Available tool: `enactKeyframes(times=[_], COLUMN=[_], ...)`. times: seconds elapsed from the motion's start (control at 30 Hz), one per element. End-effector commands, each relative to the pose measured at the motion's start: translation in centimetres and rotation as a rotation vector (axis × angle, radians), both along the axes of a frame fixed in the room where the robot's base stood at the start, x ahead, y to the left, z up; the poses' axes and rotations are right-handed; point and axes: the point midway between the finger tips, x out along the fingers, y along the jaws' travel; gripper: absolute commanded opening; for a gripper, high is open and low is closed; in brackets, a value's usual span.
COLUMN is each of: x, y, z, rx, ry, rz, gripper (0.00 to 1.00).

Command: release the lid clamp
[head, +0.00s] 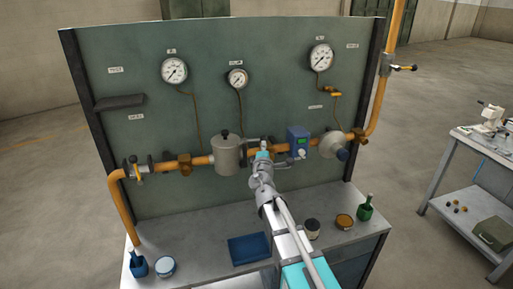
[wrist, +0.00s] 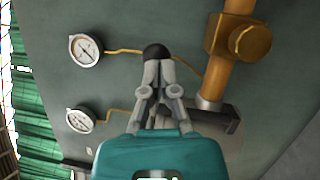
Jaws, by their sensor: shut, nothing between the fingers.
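A grey lidded pot (head: 227,155) is mounted in the orange pipe on the green panel, with a black ball knob (head: 225,133) at its top. My gripper (head: 262,147) is just right of the pot in the head view, at about the height of its top. In the wrist view my gripper (wrist: 158,62) has its fingers together, with the black knob (wrist: 154,51) just beyond the tips. I cannot tell whether they touch. The pot (wrist: 226,122) is partly hidden behind my gripper there. The clamp's catch cannot be made out.
The orange pipe (head: 198,161) and a brass fitting (wrist: 245,40) lie close by. A blue box (head: 298,140) and a round grey fitting (head: 333,146) are to the right. Gauges (head: 174,70) hang above. The bench holds a blue tray (head: 248,249) and small cans.

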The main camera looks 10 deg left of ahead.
Motion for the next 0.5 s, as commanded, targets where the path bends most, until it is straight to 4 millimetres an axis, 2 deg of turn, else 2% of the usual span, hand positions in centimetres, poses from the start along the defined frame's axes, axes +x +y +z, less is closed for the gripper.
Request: enactKeyframes(times=[0.27,0.5], x=[-0.4,-2.1], y=[0.0,0.5], z=[-0.1,-0.7], rx=[0.0,0.0], ry=[0.0,0.0], rz=[-0.001,0.0], gripper=[0.0,0.0])
